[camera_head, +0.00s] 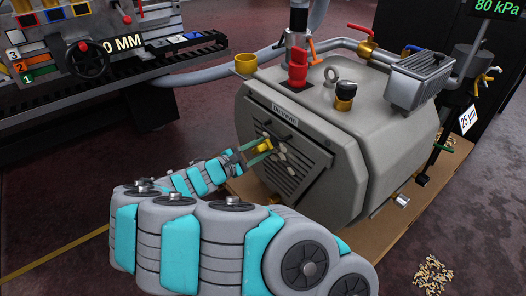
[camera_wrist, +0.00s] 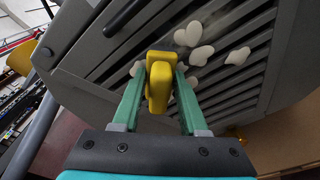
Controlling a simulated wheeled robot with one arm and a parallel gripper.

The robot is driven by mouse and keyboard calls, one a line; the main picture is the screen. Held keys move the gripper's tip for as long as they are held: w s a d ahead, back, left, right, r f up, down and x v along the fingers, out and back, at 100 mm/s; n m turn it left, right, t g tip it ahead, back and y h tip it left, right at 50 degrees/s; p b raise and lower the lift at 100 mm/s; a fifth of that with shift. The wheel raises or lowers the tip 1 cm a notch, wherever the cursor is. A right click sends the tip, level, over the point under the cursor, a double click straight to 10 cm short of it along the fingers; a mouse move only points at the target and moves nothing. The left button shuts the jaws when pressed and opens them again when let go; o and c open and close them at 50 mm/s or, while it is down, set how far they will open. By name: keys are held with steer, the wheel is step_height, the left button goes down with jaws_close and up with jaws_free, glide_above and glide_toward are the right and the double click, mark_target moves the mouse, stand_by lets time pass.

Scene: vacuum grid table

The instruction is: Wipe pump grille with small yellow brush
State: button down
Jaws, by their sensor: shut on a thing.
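The grey vacuum pump (camera_head: 375,138) stands at centre right in the head view. Its slatted grille (camera_head: 302,180) faces my arm, and the grille (camera_wrist: 232,92) fills much of the wrist view. Several pale, fluffy clumps (camera_wrist: 236,56) lie on the slats. My gripper (camera_head: 258,150) is at the upper left part of the grille. Its green fingers (camera_wrist: 159,88) are shut on the small yellow brush (camera_wrist: 159,82), which also shows in the head view (camera_head: 264,145). The brush end lies close to the grille; its bristles are hidden, so I cannot tell whether they touch.
A bench with a black handwheel (camera_head: 88,59) stands at the upper left. A grey hose (camera_head: 215,70) runs behind it to the pump. The pump sits on a brown base board (camera_head: 384,243). A pile of small tan pieces (camera_head: 433,272) lies on the floor at the lower right.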

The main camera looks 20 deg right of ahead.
steer(key=shift+w+a, duration=0.2)
steer(key=shift+w, duration=0.3)
steer(key=shift+w+a, duration=0.15)
steer(key=shift+w, duration=0.3)
steer(key=shift+s+a, duration=0.1)
steer(key=shift+f+p+v, duration=0.1)
steer(key=shift+p+v, duration=0.2)
steer(key=shift+v, duration=1.15)
steer(key=shift+f+p+v, duration=0.15)
steer(key=shift+p+v, duration=0.15)
steer(key=shift+v, duration=1.15)
steer(key=shift+a, duration=0.15)
steer(key=v, duration=0.2)
steer(key=shift+a, duration=0.5)
steer(key=shift+f, duration=0.1)
